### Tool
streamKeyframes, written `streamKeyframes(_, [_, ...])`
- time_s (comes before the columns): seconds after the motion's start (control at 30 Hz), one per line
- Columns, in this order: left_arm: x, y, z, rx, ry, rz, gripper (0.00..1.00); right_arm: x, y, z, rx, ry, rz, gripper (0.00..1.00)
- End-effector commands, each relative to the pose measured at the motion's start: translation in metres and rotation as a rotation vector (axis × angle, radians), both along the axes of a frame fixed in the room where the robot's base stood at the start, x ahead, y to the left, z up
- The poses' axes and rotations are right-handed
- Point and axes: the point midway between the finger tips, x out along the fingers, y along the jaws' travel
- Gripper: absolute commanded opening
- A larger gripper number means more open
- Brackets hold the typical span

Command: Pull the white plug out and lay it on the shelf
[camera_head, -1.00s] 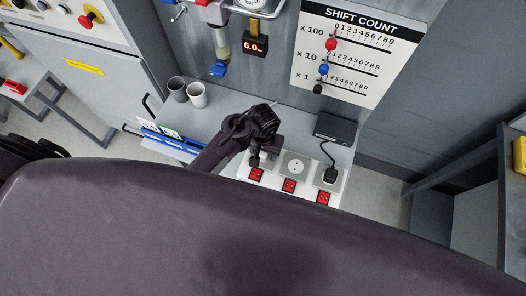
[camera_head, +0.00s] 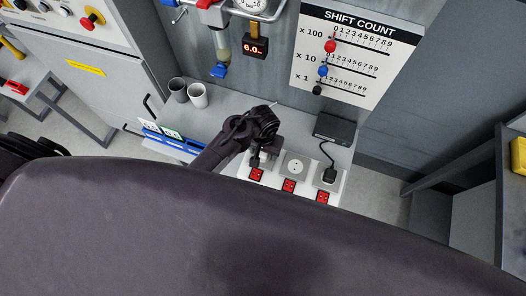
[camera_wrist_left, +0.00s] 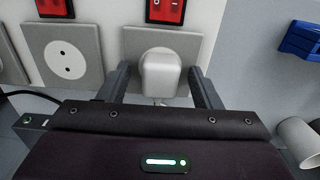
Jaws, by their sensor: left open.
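The white plug (camera_wrist_left: 160,74) sits in a square grey socket in the left wrist view. My left gripper (camera_wrist_left: 160,90) is open, with one dark finger on each side of the plug; I cannot tell whether either finger touches it. The shelf (camera_head: 235,112) is the grey surface behind the strip. My right gripper is not in view.
The middle socket (camera_head: 295,166) is empty. A black plug (camera_head: 329,175) fills the right socket, its cable running to a black box (camera_head: 335,128). Red switches (camera_head: 289,186) line the strip's front. Two cups (camera_head: 197,95) stand at the shelf's left. Blue holders (camera_head: 172,140) lie along the front-left edge.

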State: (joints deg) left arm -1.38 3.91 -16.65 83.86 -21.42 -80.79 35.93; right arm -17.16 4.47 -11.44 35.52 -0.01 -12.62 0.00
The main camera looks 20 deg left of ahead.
Motion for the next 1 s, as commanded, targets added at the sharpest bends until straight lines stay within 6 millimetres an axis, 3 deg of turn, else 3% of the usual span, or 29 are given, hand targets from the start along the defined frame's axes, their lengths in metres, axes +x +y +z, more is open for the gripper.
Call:
streamKeyframes(0.37, [0.0001,0.0001,0.0,0.0,0.0,0.001,0.58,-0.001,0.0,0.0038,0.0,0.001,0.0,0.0])
streamKeyframes(0.8, [0.0001,0.0002,0.0001,0.0,0.0,0.001,0.02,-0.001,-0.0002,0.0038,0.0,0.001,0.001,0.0])
streamKeyframes(1.0, [0.0003,0.0,0.0021,0.0,-0.001,0.001,0.0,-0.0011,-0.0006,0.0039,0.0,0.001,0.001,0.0])
